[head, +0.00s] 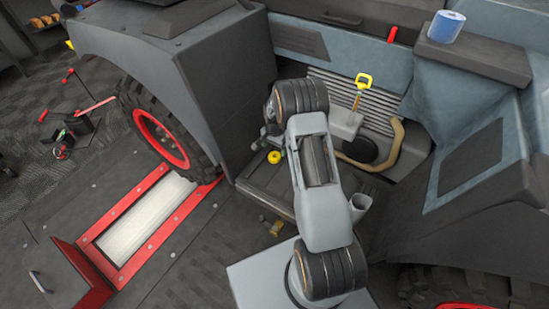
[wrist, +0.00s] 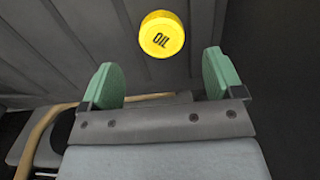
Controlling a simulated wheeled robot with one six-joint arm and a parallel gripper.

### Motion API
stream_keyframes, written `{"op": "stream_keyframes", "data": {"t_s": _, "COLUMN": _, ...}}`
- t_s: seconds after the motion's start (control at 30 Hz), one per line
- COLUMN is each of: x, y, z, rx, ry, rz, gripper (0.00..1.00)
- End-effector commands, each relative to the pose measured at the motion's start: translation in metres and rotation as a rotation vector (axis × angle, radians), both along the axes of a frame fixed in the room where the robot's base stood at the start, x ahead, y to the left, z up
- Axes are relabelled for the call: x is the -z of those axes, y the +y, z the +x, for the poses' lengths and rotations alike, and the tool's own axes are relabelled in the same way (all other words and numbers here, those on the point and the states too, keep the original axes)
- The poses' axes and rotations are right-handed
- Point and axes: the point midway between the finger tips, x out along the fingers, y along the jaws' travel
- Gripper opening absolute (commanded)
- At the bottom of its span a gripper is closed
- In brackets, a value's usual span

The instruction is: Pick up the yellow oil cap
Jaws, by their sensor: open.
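The yellow oil cap (wrist: 162,36) shows in the wrist view at the top centre, round and marked "OIL". It lies ahead of my gripper (wrist: 162,82), between the lines of the two green fingertips and beyond them. My gripper is open, with nothing between its fingers. In the head view a small yellow round cap (head: 274,157) sits on the dark floor of the bay, just left of my arm. My fingers are largely hidden behind my arm in the head view.
A yellow-handled dipstick (head: 363,80) stands right of my arm. A tan hose (head: 388,150) curves beside it. A blue paper roll (head: 446,26) rests on the right ledge. A black tyre with a red rim (head: 160,138) stands left, by the red-framed roller (head: 145,215).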

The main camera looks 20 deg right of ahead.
Motion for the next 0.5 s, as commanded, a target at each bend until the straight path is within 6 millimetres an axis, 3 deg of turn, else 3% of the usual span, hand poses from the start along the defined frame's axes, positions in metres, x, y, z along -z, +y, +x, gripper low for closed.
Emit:
{"op": "stream_keyframes", "data": {"t_s": 0.27, "x": 0.013, "y": 0.0, "z": 0.0, "rx": -0.001, "ry": 0.001, "rz": 0.001, "gripper": 0.87}}
{"op": "stream_keyframes", "data": {"t_s": 0.5, "x": 0.046, "y": 0.001, "z": 0.002, "rx": -0.001, "ry": 0.001, "rz": 0.0, "gripper": 0.87}}
